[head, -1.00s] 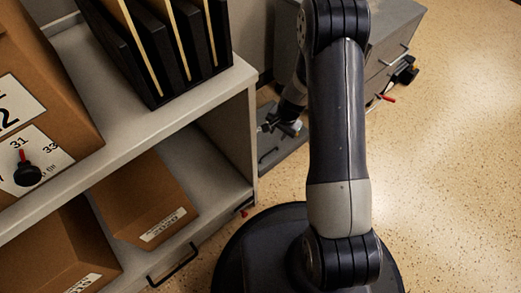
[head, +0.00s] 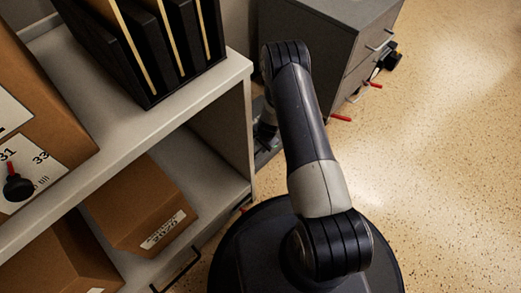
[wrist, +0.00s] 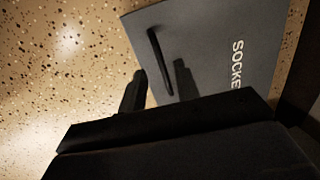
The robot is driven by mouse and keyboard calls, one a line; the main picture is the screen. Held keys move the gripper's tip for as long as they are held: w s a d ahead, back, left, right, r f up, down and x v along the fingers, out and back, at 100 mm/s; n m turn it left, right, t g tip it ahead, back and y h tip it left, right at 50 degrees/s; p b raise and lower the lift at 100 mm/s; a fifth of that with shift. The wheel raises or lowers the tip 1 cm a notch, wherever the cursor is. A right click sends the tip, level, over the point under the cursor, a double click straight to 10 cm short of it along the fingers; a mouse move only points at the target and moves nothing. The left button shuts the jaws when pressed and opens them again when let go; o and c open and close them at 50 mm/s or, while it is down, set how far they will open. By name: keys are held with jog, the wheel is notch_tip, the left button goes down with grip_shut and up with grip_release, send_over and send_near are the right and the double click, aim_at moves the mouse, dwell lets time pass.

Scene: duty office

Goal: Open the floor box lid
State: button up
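The floor box lid (wrist: 215,50) is a flat grey plate lettered "SOCKE…", the rest cut off, lying in the speckled floor in the wrist view. A slim black bar handle (wrist: 160,60) stands on it near its left side. In the head view my arm hides the gripper and most of the lid.
A shelf unit (head: 150,75) with brown boxes (head: 140,205) and black file holders (head: 150,45) stands close on the left. A grey drawer cabinet (head: 325,45) is behind my arm, with red-handled items (head: 341,117) beside it. The floor (head: 455,150) on the right is clear.

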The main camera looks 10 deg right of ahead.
jog(key=shift+w+a+f+b, duration=0.1)
jog(key=shift+w+f+b, duration=0.1)
jog(key=shift+f, duration=0.5)
jog(key=shift+w+a+f+b, duration=0.1)
jog(key=shift+f+b, duration=0.05)
jog(key=shift+f, duration=0.55)
jog(key=shift+c, duration=0.3)
grip_shut()
